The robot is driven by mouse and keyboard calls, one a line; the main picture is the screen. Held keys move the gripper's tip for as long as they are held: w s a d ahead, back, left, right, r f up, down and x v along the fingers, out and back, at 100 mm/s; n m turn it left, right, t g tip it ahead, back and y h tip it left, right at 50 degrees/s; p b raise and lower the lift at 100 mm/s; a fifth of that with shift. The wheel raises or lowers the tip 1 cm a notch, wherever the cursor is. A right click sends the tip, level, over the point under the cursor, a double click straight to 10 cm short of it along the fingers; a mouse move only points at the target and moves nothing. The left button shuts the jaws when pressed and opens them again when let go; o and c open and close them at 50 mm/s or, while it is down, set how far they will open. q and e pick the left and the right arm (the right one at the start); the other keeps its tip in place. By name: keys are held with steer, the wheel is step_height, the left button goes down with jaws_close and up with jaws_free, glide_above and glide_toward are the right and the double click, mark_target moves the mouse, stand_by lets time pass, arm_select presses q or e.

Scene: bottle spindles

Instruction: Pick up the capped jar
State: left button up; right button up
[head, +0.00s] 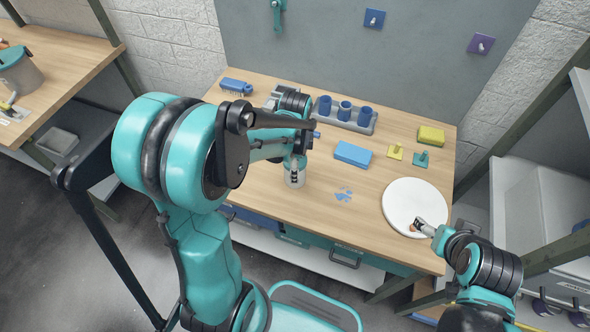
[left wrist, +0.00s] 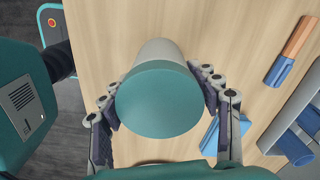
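The capped jar has a pale body and a teal cap (left wrist: 158,100). In the head view its pale body (head: 294,181) shows on the wooden table, partly behind my left gripper (head: 298,168). In the left wrist view the fingers of my left gripper (left wrist: 160,98) stand on both sides of the jar, close against it. The cap hides where the pads meet the body, so a firm hold is not clear. My right gripper (head: 418,227) is over the round white plate (head: 405,199), too small to tell if open or shut.
Behind the jar is a grey rack with blue cups (head: 345,111). To its right are a blue block (head: 353,154), a yellow sponge (head: 431,136) and small yellow and teal pegged squares. A blue brush (head: 236,86) lies back left. The front middle of the table is mostly clear.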

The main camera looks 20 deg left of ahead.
arm_select(q)
steer(key=shift+c, duration=0.9)
steer(key=shift+r, duration=0.1)
